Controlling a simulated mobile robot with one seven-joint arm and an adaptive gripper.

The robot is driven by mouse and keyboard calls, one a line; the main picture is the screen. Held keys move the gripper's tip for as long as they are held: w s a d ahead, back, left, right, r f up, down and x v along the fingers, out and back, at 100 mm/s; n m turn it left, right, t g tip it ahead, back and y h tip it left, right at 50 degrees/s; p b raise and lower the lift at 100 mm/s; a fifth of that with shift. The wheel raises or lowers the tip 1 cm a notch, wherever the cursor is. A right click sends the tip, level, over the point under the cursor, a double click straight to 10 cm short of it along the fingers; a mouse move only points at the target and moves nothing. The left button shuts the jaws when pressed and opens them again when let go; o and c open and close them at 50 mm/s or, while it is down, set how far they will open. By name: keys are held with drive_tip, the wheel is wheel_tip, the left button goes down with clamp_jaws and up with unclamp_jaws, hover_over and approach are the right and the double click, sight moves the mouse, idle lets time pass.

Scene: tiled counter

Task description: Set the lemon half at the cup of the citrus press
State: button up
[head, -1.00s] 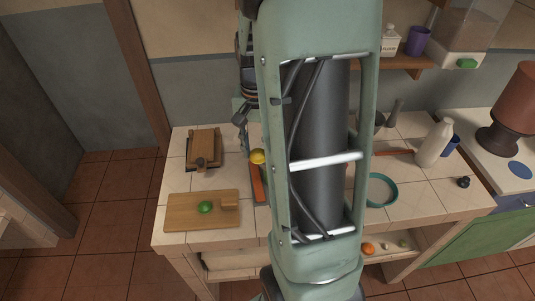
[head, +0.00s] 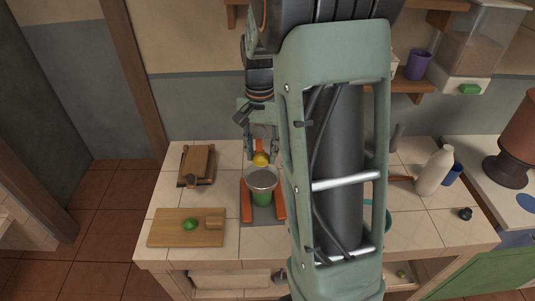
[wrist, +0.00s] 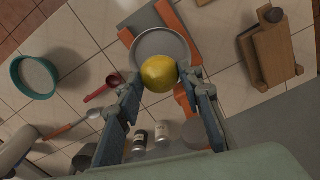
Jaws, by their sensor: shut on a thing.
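My gripper (wrist: 160,84) is shut on the yellow lemon half (wrist: 159,72), which shows rounded between the fingertips. The lemon half also shows small in the head view (head: 261,159), below my wrist. The citrus press has a round grey metal cup (head: 262,178) over a green part (head: 262,198), between orange rails (head: 280,206) on a grey base. In the wrist view the lemon half overlaps the near rim of the cup (wrist: 160,42). It appears held above the counter; I cannot tell its exact height over the cup. The lemon's cut face is hidden.
A cutting board (head: 165,228) with a green fruit (head: 190,224) lies left of the press, and a wooden device (head: 197,165) stands behind it. A teal-rimmed bowl (wrist: 35,77), red scoop (wrist: 103,88) and shakers (wrist: 139,137) lie around. A white bottle (head: 434,171) stands right.

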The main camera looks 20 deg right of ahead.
drive_tip(key=shift+f+b, duration=2.25)
drive_tip(key=shift+f, duration=0.75)
drive_tip(key=o, duration=1)
drive_tip(key=shift+r, duration=0.1)
wheel_tip(320, 180, up, 12)
drive_tip(key=shift+f, duration=0.1)
